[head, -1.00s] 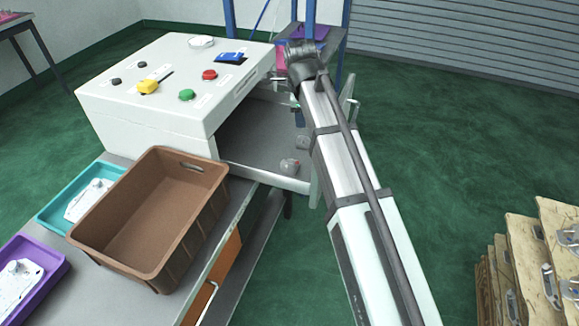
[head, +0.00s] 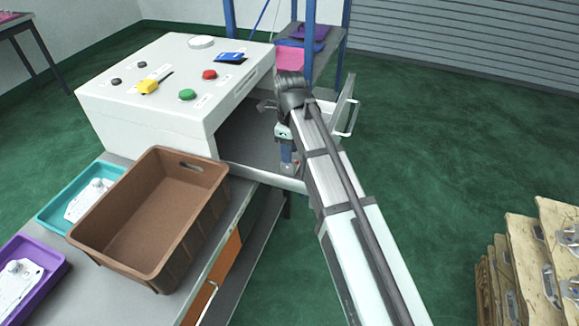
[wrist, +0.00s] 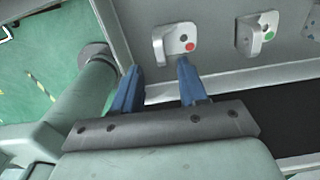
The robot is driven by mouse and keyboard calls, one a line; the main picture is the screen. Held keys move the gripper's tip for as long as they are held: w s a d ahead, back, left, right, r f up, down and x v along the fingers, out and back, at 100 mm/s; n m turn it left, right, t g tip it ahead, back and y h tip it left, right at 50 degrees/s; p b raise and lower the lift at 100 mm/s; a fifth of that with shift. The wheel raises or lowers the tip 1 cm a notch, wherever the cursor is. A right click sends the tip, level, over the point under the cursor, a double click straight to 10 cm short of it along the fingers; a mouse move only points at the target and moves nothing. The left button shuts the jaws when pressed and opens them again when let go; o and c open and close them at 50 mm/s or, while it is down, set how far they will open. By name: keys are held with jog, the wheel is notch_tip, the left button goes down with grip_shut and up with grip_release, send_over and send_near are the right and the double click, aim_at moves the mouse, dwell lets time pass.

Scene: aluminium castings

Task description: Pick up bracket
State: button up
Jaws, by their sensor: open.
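In the wrist view, one bracket (wrist: 176,41) has a red dot and a bent-up tab. The other bracket (wrist: 256,33) has a green dot and lies further right. My gripper (wrist: 160,66) is open, with blue fingers apart and nothing between them. The red-dot bracket lies just beyond the fingertips, slightly right of their middle. In the head view, my gripper (head: 288,160) points down at the machine's opening, and my arm and gripper hide most of the brackets.
The white machine (head: 150,117) has coloured buttons on top and a raised door (head: 345,105) on its right. A brown crate (head: 185,235) stands on the bench. Teal (head: 52,222) and purple (head: 52,262) trays hold more castings. Wooden stacks (head: 520,250) hold castings at right.

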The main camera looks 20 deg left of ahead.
jog(key=shift+f, duration=2.9)
jog(key=shift+c, duration=0.2)
grip_shut()
